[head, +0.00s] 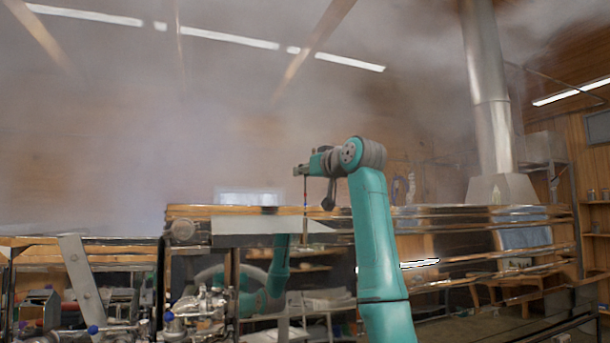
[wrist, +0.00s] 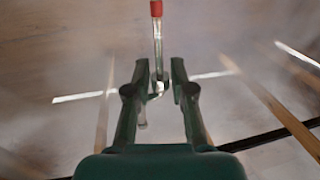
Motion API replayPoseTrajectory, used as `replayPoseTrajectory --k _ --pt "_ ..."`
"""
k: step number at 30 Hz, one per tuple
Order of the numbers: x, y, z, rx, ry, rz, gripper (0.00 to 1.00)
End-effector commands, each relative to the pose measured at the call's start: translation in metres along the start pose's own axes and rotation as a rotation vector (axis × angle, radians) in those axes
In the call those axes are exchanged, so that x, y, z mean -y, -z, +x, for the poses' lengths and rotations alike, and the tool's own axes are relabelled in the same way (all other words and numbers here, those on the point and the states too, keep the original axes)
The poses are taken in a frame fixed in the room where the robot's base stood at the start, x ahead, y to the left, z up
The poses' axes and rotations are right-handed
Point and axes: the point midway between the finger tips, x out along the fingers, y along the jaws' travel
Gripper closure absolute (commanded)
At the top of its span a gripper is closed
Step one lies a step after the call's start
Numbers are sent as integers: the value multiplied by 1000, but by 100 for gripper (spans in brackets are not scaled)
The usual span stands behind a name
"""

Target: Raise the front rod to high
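A thin metal rod with a red end (wrist: 156,8) runs down the top middle of the wrist view. Its lower part (wrist: 158,60) ends in a small bent loop between my fingers. My gripper (wrist: 161,66) is open, with a finger on each side of the rod. I cannot tell whether the left finger touches it. In the head view, my gripper (head: 298,171) is held level above the evaporator's edge. A thin upright rod with a red mark (head: 305,194) shows just below the gripper tip there.
A steel flue (head: 487,95) rises at right. Steam fills the upper left and blurs the background. Shelves (head: 300,268) stand behind.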

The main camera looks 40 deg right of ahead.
Motion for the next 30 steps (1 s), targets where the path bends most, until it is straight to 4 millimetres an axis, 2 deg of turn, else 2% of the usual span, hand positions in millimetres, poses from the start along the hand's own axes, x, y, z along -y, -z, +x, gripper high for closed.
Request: replayPoseTrajectory --k 1,14,17,30 --pt "1 4 -2 -9 -1 -3 70" --pt "0 4 -8 -9 -1 -3 70" --pt "0 4 -21 -9 -2 -5 70" --pt "-1 2 -100 -5 -2 -2 70"
